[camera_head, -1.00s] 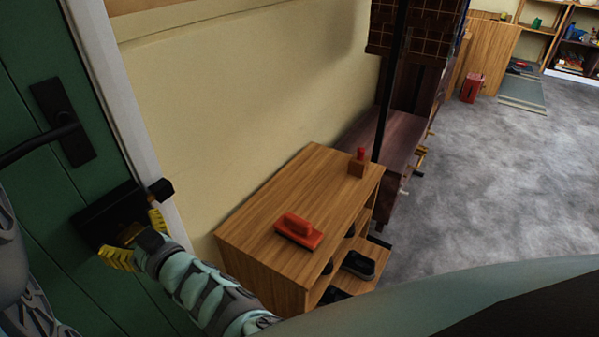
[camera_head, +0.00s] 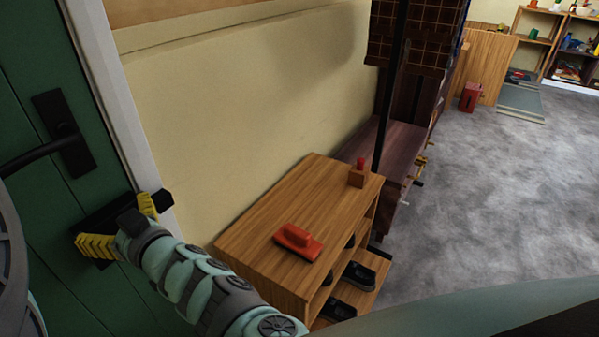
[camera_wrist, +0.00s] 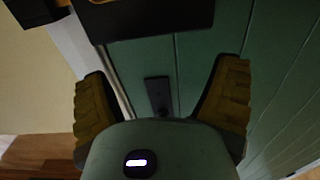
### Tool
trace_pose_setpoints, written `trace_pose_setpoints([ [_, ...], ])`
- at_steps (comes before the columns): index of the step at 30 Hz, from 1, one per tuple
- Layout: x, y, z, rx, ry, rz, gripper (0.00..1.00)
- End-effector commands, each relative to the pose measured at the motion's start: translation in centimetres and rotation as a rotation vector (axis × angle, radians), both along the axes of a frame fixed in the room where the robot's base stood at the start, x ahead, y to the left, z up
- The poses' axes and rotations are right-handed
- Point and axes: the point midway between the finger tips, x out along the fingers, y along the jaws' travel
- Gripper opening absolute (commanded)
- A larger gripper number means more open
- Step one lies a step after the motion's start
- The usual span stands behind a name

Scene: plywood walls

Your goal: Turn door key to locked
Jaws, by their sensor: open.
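The green door (camera_head: 40,235) fills the left of the head view and the middle of the wrist view (camera_wrist: 200,55). A black lock box (camera_head: 103,216) is mounted near its edge, below the black lever handle (camera_head: 40,153). The box also shows at the top of the wrist view (camera_wrist: 150,18). My gripper (camera_head: 122,225) is in front of the box, its yellow-padded fingers spread apart. In the wrist view my gripper (camera_wrist: 160,100) is open, with nothing held between its fingers. I cannot make out the key; my gripper covers part of the box.
A white door frame (camera_head: 125,120) and cream wall stand right of the door. Grey floor (camera_head: 480,190) lies open at the right.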

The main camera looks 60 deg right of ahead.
Motion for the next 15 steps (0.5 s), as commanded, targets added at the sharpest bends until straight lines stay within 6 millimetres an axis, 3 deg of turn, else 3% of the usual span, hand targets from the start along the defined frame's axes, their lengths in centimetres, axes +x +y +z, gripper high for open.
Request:
trace_pose_setpoints([
  [6,-0.1,-0.1,1.8,0.0,-0.001,-0.003,0.87],
  [15,-0.1,-0.2,3.0,-0.002,0.002,-0.005,0.87],
])
